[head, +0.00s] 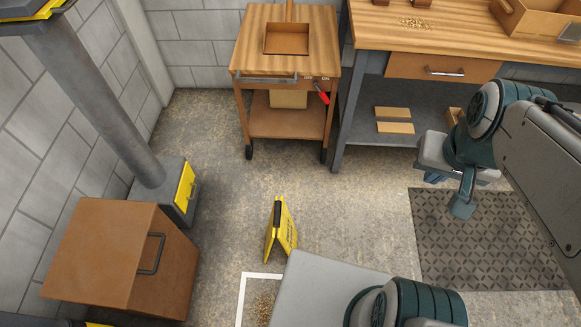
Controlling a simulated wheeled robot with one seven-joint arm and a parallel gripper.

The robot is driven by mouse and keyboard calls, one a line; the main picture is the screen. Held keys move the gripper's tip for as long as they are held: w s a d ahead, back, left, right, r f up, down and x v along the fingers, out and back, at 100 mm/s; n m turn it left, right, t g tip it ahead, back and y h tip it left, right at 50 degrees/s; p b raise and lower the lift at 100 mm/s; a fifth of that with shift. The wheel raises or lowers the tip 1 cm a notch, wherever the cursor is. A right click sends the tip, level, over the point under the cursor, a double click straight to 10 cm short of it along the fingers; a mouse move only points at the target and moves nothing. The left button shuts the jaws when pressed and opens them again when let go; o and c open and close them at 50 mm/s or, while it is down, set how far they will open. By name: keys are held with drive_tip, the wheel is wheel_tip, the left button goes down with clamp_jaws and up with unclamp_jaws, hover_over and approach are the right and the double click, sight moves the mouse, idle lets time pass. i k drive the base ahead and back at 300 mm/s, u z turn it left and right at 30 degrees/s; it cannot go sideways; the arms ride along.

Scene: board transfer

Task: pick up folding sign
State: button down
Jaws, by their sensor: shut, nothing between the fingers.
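The yellow folding sign (286,228) stands on the concrete floor near the middle of the head view, with a dark strip along its top edge and dark marks on its right panel. It looks slightly spread, with its narrow end toward me. My gripper (461,207) hangs at the right side of the view, above the dark floor mat, well to the right of the sign and apart from it. It is shut and holds nothing. Part of its fingers is hidden by its own body.
A wooden cart (285,125) and a workbench (420,38) stand at the back. A brown cabinet (95,250) and a grey post (100,105) are at left. A patterned mat (490,255) lies at right. Open floor lies around the sign's far side.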

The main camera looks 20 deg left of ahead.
sight(281, 217)
drive_tip(key=z, duration=0.3)
drive_tip(key=i, duration=1.65)
drive_tip(key=u, duration=2.7)
